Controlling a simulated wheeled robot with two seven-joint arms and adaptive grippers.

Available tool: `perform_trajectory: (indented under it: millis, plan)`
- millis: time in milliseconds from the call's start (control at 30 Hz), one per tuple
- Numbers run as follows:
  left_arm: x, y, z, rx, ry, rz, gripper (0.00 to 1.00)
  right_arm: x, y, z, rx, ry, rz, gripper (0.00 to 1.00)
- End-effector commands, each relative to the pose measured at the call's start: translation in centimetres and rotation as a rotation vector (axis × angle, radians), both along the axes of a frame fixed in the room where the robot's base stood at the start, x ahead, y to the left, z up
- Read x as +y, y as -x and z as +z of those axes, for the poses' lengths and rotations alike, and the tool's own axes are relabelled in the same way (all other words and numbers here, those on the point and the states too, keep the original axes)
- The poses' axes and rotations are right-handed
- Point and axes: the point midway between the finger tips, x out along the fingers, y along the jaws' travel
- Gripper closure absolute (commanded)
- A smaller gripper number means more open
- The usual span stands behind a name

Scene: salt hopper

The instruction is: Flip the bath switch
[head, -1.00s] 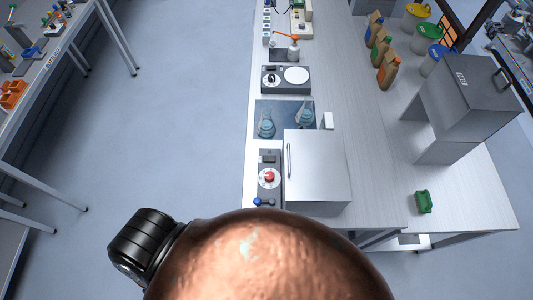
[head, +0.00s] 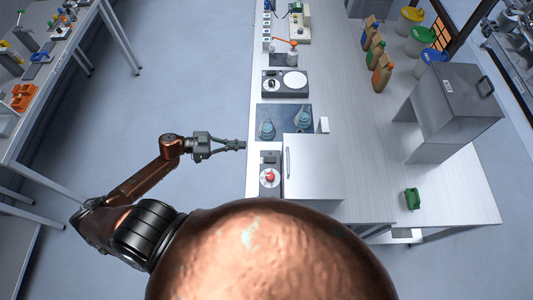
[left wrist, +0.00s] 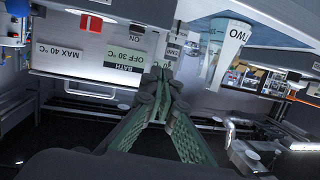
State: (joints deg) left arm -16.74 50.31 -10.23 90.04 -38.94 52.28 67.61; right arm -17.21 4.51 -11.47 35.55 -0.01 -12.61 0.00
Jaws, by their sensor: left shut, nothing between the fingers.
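The bath (head: 285,137) is a dark blue basin at the bench's left edge, holding two flasks. In the left wrist view its front panel carries a label (left wrist: 125,60) reading BATH, OFF, 30 °C, with a small ON label (left wrist: 135,67) beside it. The switch itself I cannot make out; my fingertips cover the area next to the labels. My left gripper (head: 242,145) is shut and empty, pointing right at the bench edge near the bath's lower corner. Its fingertips also show in the left wrist view (left wrist: 160,82); contact cannot be told. My right gripper is not in view.
A flask marked TWO (left wrist: 223,48) stands close beyond my fingertips. A control box with a red knob (head: 270,175) and a white lidded box (head: 313,165) sit below the bath. A scale-like device (head: 287,82) stands above it. The floor left of the bench is clear.

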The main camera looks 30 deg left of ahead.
Motion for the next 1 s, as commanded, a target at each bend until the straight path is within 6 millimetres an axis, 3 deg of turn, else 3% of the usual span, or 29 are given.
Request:
perform_trajectory:
  millis: [33, 133, 467, 667, 1000]
  plan:
    - [-1.0, 0.9, 1.5, 0.008, -0.003, -0.054, 1.00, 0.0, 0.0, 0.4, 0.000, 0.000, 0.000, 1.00]
    - [-2.1, 2.1, 2.8, 0.026, -0.004, -0.119, 1.00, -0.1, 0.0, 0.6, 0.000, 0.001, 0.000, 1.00]
    - [-2.5, 2.4, 3.0, 0.034, -0.002, -0.138, 1.00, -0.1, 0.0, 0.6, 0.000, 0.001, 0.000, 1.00]
    - [-3.4, 1.9, 3.0, 0.030, -0.001, -0.137, 1.00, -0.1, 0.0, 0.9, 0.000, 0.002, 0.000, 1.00]
    - [-9.0, -0.8, 1.7, 0.029, 0.003, -0.137, 1.00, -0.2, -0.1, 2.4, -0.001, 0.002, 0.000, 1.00]
